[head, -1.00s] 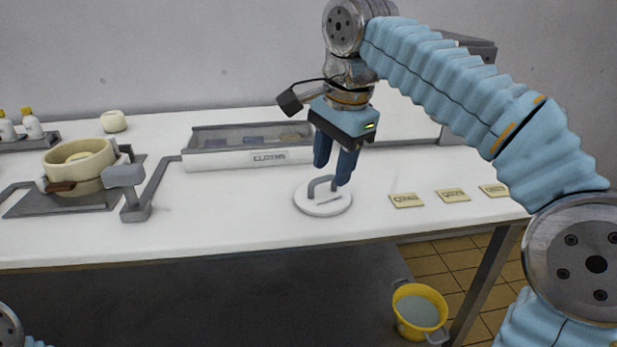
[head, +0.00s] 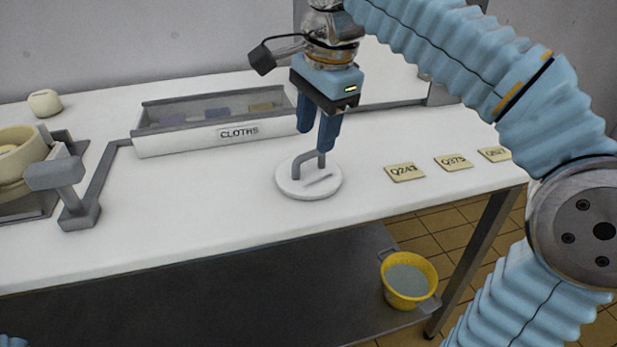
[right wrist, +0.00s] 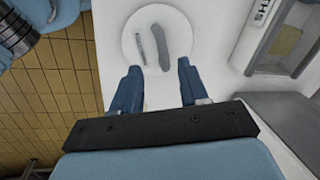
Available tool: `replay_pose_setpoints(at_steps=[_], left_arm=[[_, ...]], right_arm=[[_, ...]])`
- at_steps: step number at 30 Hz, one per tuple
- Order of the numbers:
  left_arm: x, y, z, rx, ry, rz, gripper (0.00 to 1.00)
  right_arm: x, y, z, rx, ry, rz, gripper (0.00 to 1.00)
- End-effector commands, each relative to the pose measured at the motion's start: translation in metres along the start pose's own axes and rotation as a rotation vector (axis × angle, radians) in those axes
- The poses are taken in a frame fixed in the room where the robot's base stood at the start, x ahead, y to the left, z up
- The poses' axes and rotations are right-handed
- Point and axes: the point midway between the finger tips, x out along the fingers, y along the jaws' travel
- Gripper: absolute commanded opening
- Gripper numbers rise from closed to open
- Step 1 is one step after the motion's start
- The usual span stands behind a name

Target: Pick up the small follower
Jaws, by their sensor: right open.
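The small follower, a round white disc (head: 291,188) with a grey bent handle (head: 321,162), lies flat on the white counter near its front edge. The disc also shows in the right wrist view (right wrist: 178,59), ahead of the fingertips, with its handle seen from above. My right gripper (head: 314,140) is open and empty, fingers pointing down just above and behind the handle. In the right wrist view its two blue fingers (right wrist: 158,75) are spread apart, short of the handle. Whether a finger touches the handle cannot be told. My left gripper is out of view.
A tray labelled CLOTHS (head: 190,141) stands behind left. Several tan tags, one marked Q243 (head: 404,172), lie to the right. A cream pot (head: 20,150) and a grey bracket (head: 62,175) are at left. A yellow bucket (head: 428,273) stands below the counter.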

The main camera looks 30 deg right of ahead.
Motion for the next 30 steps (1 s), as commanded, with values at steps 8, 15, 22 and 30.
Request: replay_pose_setpoints(at_steps=[8, 15, 22, 30], left_arm=[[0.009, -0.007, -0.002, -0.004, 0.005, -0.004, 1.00], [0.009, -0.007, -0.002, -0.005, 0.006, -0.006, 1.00], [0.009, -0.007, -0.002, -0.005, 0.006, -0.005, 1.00], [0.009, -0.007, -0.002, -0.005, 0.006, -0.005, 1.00]], right_arm=[[0.043, -0.005, 0.000, 0.000, 0.001, 0.003, 0.44], [0.051, -0.006, 0.000, 0.000, 0.000, 0.001, 0.44], [0.051, -0.006, 0.000, 0.000, 0.000, 0.001, 0.22], [0.050, -0.006, 0.000, 0.000, 0.000, 0.001, 0.00]])
